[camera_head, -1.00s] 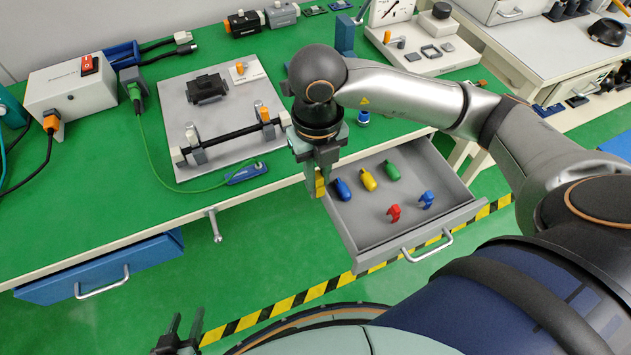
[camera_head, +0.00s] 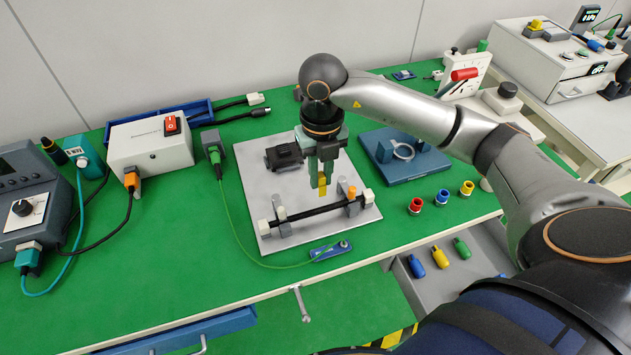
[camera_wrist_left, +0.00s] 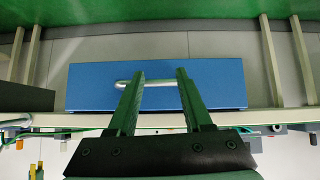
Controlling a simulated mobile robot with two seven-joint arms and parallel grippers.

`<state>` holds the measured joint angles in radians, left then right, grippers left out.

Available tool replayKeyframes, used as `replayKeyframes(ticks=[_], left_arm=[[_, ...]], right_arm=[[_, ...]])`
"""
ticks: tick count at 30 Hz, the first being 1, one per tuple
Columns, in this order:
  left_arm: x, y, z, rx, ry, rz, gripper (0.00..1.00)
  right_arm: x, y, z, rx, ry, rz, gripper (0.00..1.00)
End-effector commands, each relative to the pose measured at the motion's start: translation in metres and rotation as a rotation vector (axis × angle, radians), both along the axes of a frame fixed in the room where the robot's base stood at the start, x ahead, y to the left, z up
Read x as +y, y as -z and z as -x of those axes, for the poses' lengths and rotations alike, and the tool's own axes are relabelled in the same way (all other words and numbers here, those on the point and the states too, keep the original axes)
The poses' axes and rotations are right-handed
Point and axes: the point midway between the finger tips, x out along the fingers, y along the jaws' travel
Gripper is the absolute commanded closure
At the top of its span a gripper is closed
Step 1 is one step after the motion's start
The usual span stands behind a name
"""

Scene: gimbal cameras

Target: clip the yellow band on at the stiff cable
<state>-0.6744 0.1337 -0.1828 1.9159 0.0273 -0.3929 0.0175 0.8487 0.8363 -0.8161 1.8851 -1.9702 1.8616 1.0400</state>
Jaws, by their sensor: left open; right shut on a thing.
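The stiff cable (camera_head: 318,211) is a straight black rod held level between two grey posts on a light grey board (camera_head: 262,185). An orange piece (camera_head: 351,192) is at its right end. My right gripper (camera_head: 322,180) points down over the board and is shut on the yellow band (camera_head: 322,188). The band appears just behind or above the middle of the cable; I cannot tell whether they touch. The fingers hide part of the band. My left gripper (camera_wrist_left: 160,75) is open and empty in the left wrist view, in front of a blue drawer (camera_wrist_left: 215,82).
A black block (camera_head: 284,156) sits at the board's back. A green cable (camera_head: 240,235) curves around its left and front to a blue piece (camera_head: 330,251). A blue stand (camera_head: 400,170) and several coloured rings (camera_head: 442,197) are to the right. An open drawer (camera_head: 450,287) juts out at front right.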

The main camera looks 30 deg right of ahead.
Motion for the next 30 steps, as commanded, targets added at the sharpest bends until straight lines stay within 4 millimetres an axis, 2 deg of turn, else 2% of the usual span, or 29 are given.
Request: replayKeyframes(ticks=[7, 19, 30], left_arm=[[0.0, 0.002, 0.002, 0.003, -0.002, 0.002, 0.5], [-0.001, 0.026, 0.004, 0.01, -0.001, 0.002, 0.5], [-0.001, 0.026, 0.004, 0.011, -0.001, 0.002, 0.5]], right_arm=[[-0.004, 0.002, -0.002, 0.0, 0.006, 0.0, 1.0], [-0.004, 0.032, -0.002, -0.001, 0.005, -0.001, 1.0], [-0.004, 0.033, -0.002, -0.001, 0.005, -0.001, 1.0]])
